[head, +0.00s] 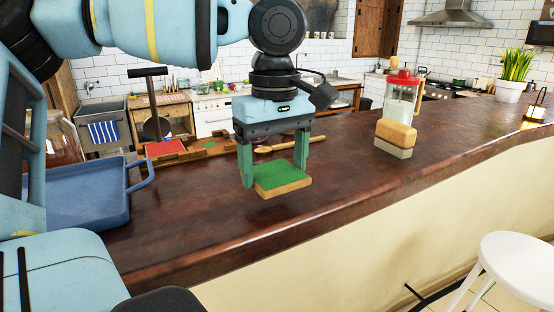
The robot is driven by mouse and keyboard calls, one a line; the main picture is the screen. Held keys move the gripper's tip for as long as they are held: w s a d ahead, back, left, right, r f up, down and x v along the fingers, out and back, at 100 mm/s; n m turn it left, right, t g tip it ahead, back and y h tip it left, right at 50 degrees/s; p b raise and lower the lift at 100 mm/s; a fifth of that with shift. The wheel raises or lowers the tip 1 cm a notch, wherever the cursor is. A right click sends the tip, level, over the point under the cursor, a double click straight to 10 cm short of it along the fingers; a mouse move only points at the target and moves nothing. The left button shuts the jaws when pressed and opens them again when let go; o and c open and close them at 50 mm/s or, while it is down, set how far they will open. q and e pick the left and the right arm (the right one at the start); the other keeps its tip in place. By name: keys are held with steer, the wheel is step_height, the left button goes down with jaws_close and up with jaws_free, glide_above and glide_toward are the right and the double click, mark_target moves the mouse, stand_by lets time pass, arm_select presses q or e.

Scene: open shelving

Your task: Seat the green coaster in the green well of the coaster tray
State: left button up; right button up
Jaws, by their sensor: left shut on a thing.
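The green coaster (281,174), a square block with a green top and wooden sides, is between the green fingers of my left gripper (275,178). The gripper points down, shut on the coaster, and holds it roughly level, apparently above the dark counter. A low wooden tray (200,153) lies on the counter to the left, beyond the gripper. It looks like the coaster tray, with a red patch (165,147) at its left and a small green patch (210,145) near its middle. Its right part is partly hidden by the gripper. My right gripper is not in view.
A blue tray (85,205) with a raised handle stands at the left on the counter (335,190). A wooden spoon (275,148) lies behind the gripper. A red-lidded jar (402,95) and a tan block (396,134) stand at right. The counter's front right is clear.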

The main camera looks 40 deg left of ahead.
arm_select(q)
steer(key=s+d+r, duration=0.1)
steer(key=s+d, duration=0.7)
steer(key=s, duration=0.1)
steer(key=w+a, duration=0.1)
steer(key=a, duration=0.6)
steer(key=w+a+b, duration=0.1)
steer(key=a, duration=0.7)
steer(key=w+a+r, duration=0.1)
steer(key=w+a, duration=0.1)
steer(key=a, duration=0.5)
steer(key=shift+w+a+b, duration=0.1)
steer(key=shift+a+b, duration=0.05)
steer(key=shift+b, duration=0.25)
steer(key=w+a, duration=0.2)
steer(key=a, duration=0.1)
steer(key=w+a, duration=0.3)
steer(key=a, duration=0.1)
steer(key=w+a+f, duration=0.1)
steer(key=w+a, duration=0.2)
steer(key=a, duration=0.1)
steer(key=shift+w+a+f, duration=0.1)
steer(key=shift+a, duration=0.05)
steer(key=shift+w+a, duration=0.35)
steer(key=shift+a, duration=0.2)
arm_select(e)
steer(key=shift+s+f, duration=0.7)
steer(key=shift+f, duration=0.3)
